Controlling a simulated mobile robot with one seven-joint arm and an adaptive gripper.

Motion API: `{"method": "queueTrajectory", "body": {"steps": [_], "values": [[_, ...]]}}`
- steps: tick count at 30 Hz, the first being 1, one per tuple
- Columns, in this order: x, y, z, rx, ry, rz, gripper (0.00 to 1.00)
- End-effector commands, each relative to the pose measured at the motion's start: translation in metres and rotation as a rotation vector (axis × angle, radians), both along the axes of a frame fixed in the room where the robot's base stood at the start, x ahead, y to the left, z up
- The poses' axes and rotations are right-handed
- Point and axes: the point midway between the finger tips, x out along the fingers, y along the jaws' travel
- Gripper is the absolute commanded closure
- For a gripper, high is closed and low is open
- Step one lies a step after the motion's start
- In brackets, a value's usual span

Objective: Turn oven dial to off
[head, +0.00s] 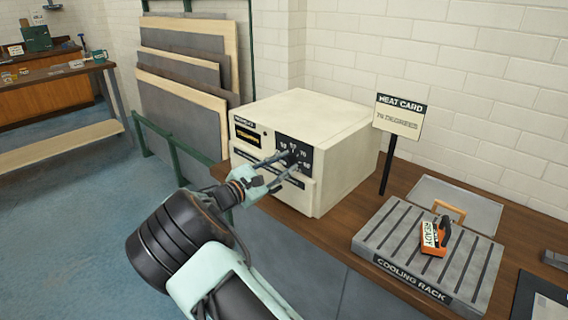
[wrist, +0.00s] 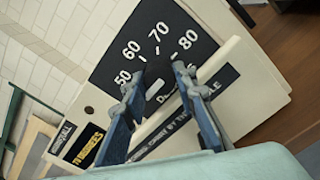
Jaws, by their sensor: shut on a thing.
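The oven (head: 325,120) is a cream box on the wooden bench, with a black dial panel on its front. In the wrist view the panel (wrist: 128,52) carries the numbers 50, 60, 70 and 80 in white. The dark dial (wrist: 159,72) sits below the numbers, partly hidden by my fingers. My gripper (head: 288,164) is at the oven front, its two fingers on either side of the dial and shut on it. The wrist view shows the fingertips (wrist: 158,84) there too. I cannot read where the dial points.
A sign on a black post (head: 398,115) stands right of the oven. A grey cooling rack (head: 384,238) lies further right, with an orange-handled item labelled READY (head: 433,240) on it. Boards (head: 187,70) lean on the wall to the left. Blue floor (head: 70,220) is open at left.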

Motion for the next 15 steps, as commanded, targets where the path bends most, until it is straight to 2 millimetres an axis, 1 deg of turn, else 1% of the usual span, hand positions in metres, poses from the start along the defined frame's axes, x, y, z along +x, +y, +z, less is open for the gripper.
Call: {"method": "queueTrajectory", "body": {"steps": [7,8,12,15], "values": [[-0.0003,-0.0012,-0.0005,-0.003,0.001,-0.002,0.98],[-0.0002,-0.0013,-0.0004,-0.002,0.001,-0.003,0.72],[-0.0002,-0.0009,-0.0003,-0.001,0.000,-0.001,0.56],[-0.0001,-0.0006,-0.0002,-0.001,0.000,-0.001,0.56]]}}
